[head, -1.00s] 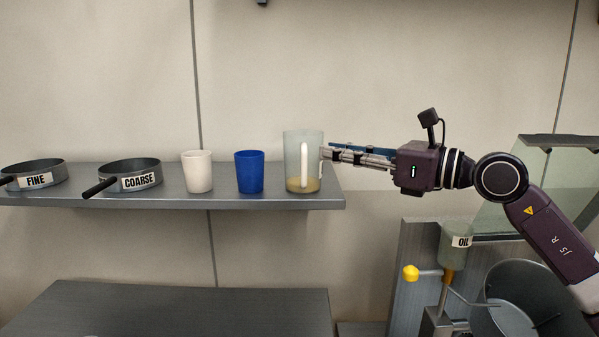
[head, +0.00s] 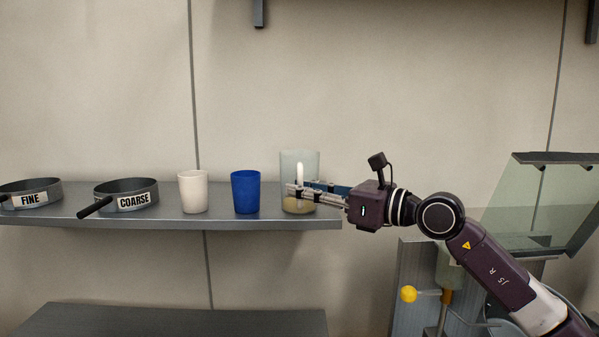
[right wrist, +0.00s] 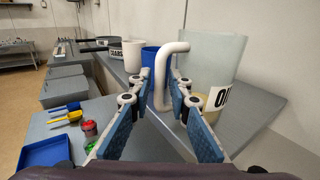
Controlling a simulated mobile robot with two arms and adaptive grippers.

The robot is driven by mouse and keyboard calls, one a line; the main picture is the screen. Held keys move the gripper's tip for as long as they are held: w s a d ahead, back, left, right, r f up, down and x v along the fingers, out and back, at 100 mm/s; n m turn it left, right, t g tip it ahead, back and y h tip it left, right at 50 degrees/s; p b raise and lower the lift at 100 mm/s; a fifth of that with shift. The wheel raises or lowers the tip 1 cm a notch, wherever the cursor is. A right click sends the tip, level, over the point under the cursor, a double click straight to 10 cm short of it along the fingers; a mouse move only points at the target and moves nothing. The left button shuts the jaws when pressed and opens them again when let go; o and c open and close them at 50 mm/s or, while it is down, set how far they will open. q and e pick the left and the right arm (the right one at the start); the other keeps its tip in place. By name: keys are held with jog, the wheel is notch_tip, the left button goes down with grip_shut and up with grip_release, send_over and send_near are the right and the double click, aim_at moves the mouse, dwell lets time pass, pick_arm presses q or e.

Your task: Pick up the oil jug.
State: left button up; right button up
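The oil jug (head: 313,166) is a clear, greenish container with a little yellow oil at the bottom. It stands upright at the right end of the grey shelf (head: 150,222), its pale handle (head: 299,171) facing me. My right gripper (head: 298,190) reaches in from the right at the handle. In the right wrist view the handle (right wrist: 160,72) stands between the two blue-padded fingers, which look spread with gaps beside it. The jug (right wrist: 208,58) with its part-hidden label shows behind the right finger. My left gripper is not in view.
A blue cup (head: 245,192) stands just left of the jug, then a white cup (head: 193,192), then the COARSE sieve (head: 127,194) and FINE sieve (head: 30,194). A dispenser with a yellow knob (head: 408,294) is below right. An overhead bracket (head: 259,12) hangs high.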

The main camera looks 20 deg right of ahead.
jog(key=shift+w+a, duration=0.3)
jog(key=shift+w, duration=0.05)
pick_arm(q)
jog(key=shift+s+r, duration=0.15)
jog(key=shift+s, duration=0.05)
pick_arm(e)
jog(key=shift+s, duration=0.1)
jog(key=shift+c, duration=0.4)
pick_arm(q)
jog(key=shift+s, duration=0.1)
pick_arm(e)
grip_shut()
